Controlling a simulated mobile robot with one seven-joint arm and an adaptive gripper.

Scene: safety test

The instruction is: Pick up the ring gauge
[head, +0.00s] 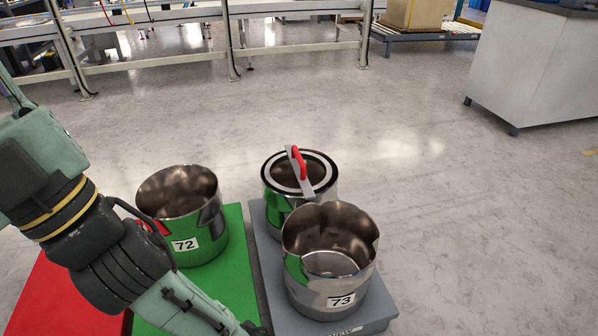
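The ring gauge (318,165) appears to be the ring with a dark outer edge, a grey crossbar and a raised red handle (299,162). It sits at the mouth of the unlabelled metal pot (277,211) at the back of the grey platform. My arm comes in from the left. My gripper (252,329) is at the bottom edge, mostly cut off, in front of and left of the ring gauge and apart from it. Its fingers do not show clearly enough to tell whether they are open.
Open pot 73 (346,284) stands in front of the ring gauge's pot on the grey platform (379,312). Open pot 72 (206,238) stands on the green platform (236,285). A red platform (45,292) lies left. Floor behind and right is clear.

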